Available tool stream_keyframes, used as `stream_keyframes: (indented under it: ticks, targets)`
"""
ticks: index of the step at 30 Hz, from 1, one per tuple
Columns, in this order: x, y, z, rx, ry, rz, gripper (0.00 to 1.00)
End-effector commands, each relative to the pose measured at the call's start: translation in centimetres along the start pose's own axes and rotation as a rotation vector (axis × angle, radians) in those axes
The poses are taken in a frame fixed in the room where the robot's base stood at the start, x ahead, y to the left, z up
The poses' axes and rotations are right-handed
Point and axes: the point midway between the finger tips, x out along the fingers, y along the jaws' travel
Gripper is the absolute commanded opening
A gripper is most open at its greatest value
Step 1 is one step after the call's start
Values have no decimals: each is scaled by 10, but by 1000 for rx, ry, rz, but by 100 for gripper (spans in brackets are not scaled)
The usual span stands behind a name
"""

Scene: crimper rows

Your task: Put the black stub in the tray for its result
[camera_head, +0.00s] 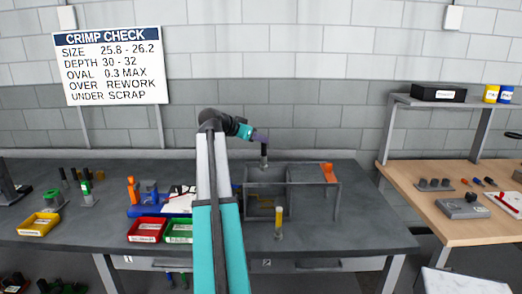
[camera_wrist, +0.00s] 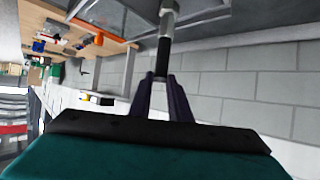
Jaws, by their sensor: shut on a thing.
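My gripper (camera_head: 262,139) is shut on the black stub (camera_head: 264,152) and holds it upright above the grey frame fixture on the bench. In the wrist view the fingertips (camera_wrist: 161,78) close on the black part of the stub (camera_wrist: 163,56), and a bright metal part shows beyond it. A red tray (camera_head: 147,230) and a green tray (camera_head: 180,232) stand side by side near the bench's front edge, left of my arm. A yellow tray (camera_head: 39,225) stands at the far left. Writing on the tray fronts is too small to read.
The grey frame fixture (camera_head: 312,184) has an orange part (camera_head: 329,172) at its right. A yellow-topped stub (camera_head: 279,216) stands before it. A blue holder (camera_head: 147,211) stands behind the trays. The wall sign (camera_head: 110,66) reads "OVER REWORK, UNDER SCRAP". The bench's right end is clear.

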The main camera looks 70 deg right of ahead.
Motion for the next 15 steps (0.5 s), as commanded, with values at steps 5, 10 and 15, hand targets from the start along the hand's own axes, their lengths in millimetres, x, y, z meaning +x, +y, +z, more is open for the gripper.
stream_keyframes:
  ticks: [5,10,15]
  targets:
    - [-33,-39,20,-33,-1,-59,0]
    - [-68,-77,47,-68,-1,-124,0]
    - [-112,-115,82,-110,-2,-199,0]
